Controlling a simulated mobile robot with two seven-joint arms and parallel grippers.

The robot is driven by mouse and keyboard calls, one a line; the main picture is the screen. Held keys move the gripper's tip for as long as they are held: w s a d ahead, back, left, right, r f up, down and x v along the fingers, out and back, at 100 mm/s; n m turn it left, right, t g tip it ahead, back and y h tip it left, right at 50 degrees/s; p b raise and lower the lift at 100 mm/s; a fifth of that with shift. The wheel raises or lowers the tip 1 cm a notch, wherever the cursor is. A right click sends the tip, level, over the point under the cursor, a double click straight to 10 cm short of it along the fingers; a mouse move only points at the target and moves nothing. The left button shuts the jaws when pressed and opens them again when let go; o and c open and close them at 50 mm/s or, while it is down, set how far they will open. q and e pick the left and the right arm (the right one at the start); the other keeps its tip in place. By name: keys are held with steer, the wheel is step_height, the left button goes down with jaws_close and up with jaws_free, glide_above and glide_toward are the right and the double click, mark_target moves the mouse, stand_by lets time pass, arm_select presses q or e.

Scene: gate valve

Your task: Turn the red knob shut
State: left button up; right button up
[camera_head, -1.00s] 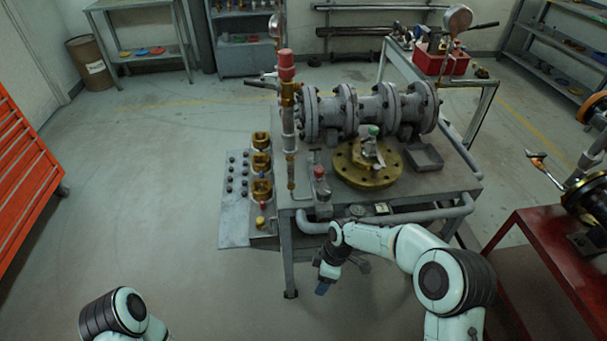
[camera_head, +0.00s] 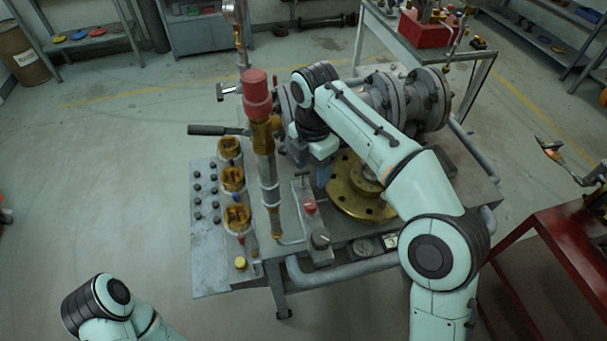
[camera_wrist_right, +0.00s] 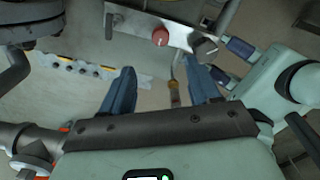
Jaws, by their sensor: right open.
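A small red knob (camera_head: 310,207) sits on a narrow grey block on the bench. It also shows in the right wrist view (camera_wrist_right: 160,38), beside a dark knob (camera_wrist_right: 205,48). My right gripper (camera_head: 312,165) is above the bench, just behind the block and apart from the red knob. In the right wrist view its two blue fingers (camera_wrist_right: 160,72) are spread and empty, with the knob beyond their tips. My left arm shows at the lower left of the head view, its gripper out of frame. The blue fingers at the wrist view's right look like my left gripper (camera_wrist_right: 228,58), apart and empty.
A tall pipe with a red cap (camera_head: 257,92) and a dark lever (camera_head: 212,130) stands left of my right gripper. A brass flange (camera_head: 350,200) and grey flanged pipe (camera_head: 430,98) lie to its right, partly behind my arm. Brass fittings (camera_head: 233,180) stand farther left.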

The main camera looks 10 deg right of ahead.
mark_target(311, 204)
step_height(311, 204, down, 12)
steer(key=b, duration=0.4)
steer(key=shift+s+f, duration=0.1)
steer(key=shift+s, duration=0.05)
steer(key=shift+f, duration=0.5)
arm_select(q)
steer(key=f, duration=0.1)
steer(key=w+f, duration=0.1)
steer(key=f, duration=0.1)
steer(key=shift+w+f+t, duration=0.15)
steer(key=shift+w+t, duration=0.1)
steer(key=shift+t, duration=0.15)
arm_select(e)
steer(key=c, duration=1)
